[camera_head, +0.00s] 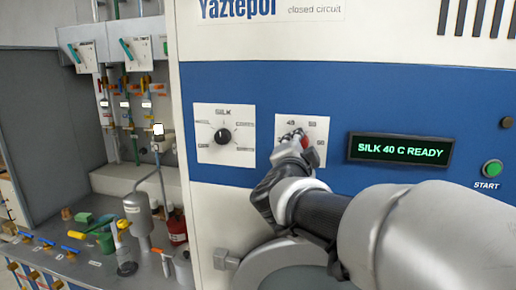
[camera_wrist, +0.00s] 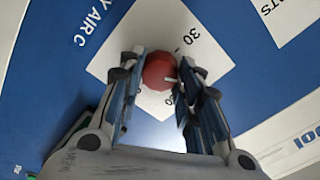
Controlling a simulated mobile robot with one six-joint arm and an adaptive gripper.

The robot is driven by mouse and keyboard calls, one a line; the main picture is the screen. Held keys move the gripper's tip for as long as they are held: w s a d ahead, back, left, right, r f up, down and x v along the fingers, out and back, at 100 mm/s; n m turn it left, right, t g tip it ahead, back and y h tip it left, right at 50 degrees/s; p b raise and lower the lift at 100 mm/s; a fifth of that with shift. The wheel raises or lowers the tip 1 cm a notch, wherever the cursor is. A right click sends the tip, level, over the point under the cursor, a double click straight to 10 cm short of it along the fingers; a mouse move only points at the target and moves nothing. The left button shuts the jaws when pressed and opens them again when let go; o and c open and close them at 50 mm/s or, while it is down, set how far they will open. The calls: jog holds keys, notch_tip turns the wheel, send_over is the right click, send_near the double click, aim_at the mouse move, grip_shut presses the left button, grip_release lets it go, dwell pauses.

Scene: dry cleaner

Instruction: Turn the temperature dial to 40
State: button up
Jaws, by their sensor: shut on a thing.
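The temperature dial is a red knob on a white plate (camera_head: 317,126) on the machine's blue panel. In the wrist view the red dial (camera_wrist: 159,72) sits between the two fingers of my gripper (camera_wrist: 160,85), which is shut on it. A pale pointer mark shows on the dial's lower right side, and a printed 30 is readable at the upper right of its plate. In the head view my gripper (camera_head: 291,142) covers most of the dial. The display (camera_head: 401,150) reads "SILK 40 C READY".
A black dial (camera_head: 222,136) on a plate marked SILK is left of the temperature dial. A green START button (camera_head: 492,169) is at the far right. A round grey door (camera_head: 290,262) is below my arm.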

jog(key=o, duration=1.1)
jog(key=v, duration=1.2)
